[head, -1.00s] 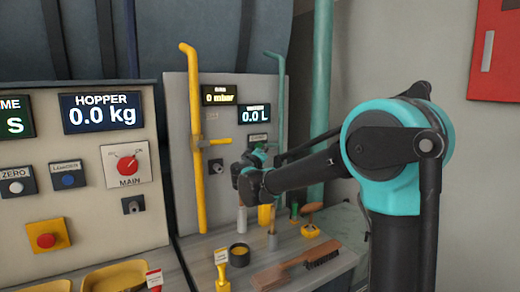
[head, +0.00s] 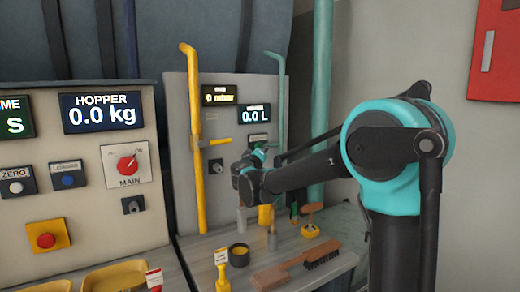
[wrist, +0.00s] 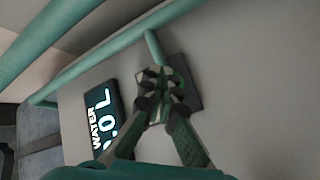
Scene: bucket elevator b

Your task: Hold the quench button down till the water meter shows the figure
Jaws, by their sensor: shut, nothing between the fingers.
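The water meter (head: 255,113) on the grey panel reads 0.0 L in the head view. It also shows sideways at the left in the wrist view (wrist: 103,122). A dark square plate (wrist: 186,82) lies beyond my fingertips in the wrist view, at the end of a thin teal pipe; it seems to be the quench button's plate. My gripper (wrist: 160,94) is shut and empty, its tips in front of this plate. The button itself is hidden behind the fingers. I cannot tell whether the tips touch it. In the head view my wrist covers most of that spot.
A yellow pipe with a handle (head: 196,150) stands left of the meter, and a teal pipe (head: 281,100) right of it. The bench below holds a brush (head: 322,255), a dark-topped pot (head: 239,254) and several upright tools. The hopper panel (head: 85,190) is at left.

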